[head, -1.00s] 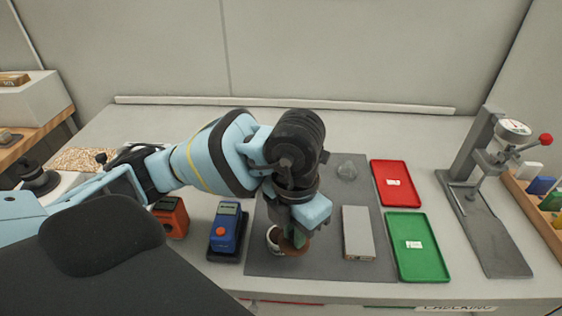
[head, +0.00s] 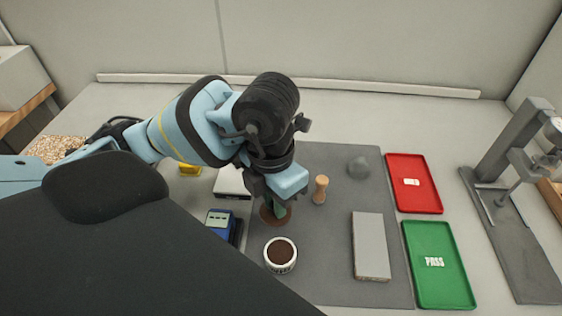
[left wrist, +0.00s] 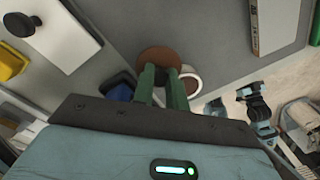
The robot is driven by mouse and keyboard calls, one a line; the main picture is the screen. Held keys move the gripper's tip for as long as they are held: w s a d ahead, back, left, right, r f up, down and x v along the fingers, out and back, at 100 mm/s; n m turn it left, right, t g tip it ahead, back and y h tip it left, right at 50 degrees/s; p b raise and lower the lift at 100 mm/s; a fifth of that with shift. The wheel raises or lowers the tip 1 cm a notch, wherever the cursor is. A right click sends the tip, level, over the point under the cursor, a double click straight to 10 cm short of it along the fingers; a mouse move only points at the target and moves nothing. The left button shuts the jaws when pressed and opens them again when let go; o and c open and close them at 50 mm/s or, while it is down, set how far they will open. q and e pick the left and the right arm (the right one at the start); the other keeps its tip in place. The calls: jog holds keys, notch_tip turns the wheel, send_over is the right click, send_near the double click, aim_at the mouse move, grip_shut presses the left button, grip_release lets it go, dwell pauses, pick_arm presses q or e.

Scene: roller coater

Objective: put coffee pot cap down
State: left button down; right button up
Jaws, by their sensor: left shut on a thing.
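The coffee pot cap is a brown round disc (head: 285,219), also in the left wrist view (left wrist: 160,57). My left gripper (head: 276,208) points down and is shut on it with its green fingers (left wrist: 162,88). The arm hides part of the cap. The cap is over the grey mat, behind a white round pot (head: 281,264) with a dark brown inside. I cannot tell whether the cap touches the mat. The pot stands open on the mat and partly shows in the left wrist view (left wrist: 191,80). My right gripper is not in view.
A small wooden tamper-like piece (head: 320,190) stands just right of the gripper. A grey block (head: 370,246), a clear lump (head: 358,168), red tray (head: 413,184) and green tray (head: 438,265) are farther right. A blue device (head: 221,223) is left. The mat (head: 325,250) is bare right of the pot.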

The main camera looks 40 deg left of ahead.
pick_arm(q)
jog(key=w+a, duration=0.2)
jog(key=w, duration=0.2)
jog(key=w+a+f, duration=0.1)
jog(key=w+a, duration=0.2)
jog(key=w, duration=0.1)
jog(key=w+a, duration=0.3)
jog(key=w, duration=0.2)
jog(key=shift+a+f, duration=0.2)
jog(key=shift+w+a+f, duration=0.15)
jog(key=shift+f, duration=1.65)
jog(key=shift+f, duration=0.15)
jog(key=c, duration=1.4)
grip_release()
notch_tip(320, 180, up, 12)
jog(key=p, duration=0.1)
jog(key=shift+a, duration=0.3)
